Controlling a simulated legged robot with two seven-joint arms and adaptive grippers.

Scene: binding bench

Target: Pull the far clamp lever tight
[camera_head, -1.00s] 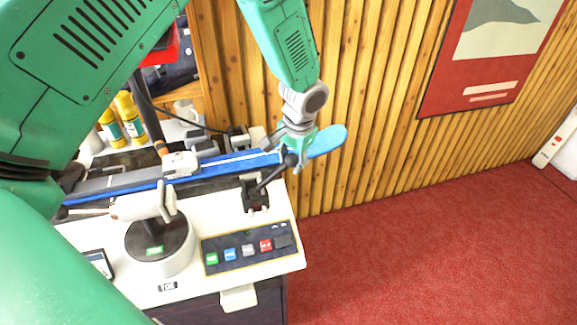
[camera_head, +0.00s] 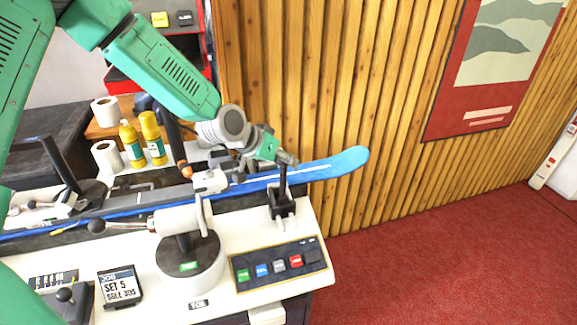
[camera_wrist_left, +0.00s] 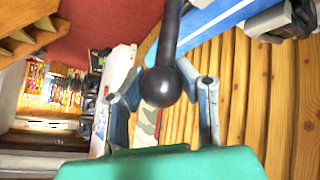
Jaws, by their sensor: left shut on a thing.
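A blue ski (camera_head: 335,167) lies along the bench. Near its right end, a clamp with a black lever (camera_head: 283,183) stands on the bench's front side, the lever close to upright. My left gripper (camera_head: 283,160) is at the lever's top, shut on its knob, which the fingers hide in the head view. In the left wrist view, the round black knob (camera_wrist_left: 163,87) and its rod sit between the two fingers. A second black lever (camera_head: 62,165) stands tilted at the bench's left end. My right gripper is not in view.
A white holder on a round base (camera_head: 188,262) and a button panel (camera_head: 277,263) are at the front. Yellow bottles (camera_head: 152,138) and paper rolls (camera_head: 107,155) stand behind the ski. A wooden wall (camera_head: 330,100) is behind; the red floor (camera_head: 440,240) at right is clear.

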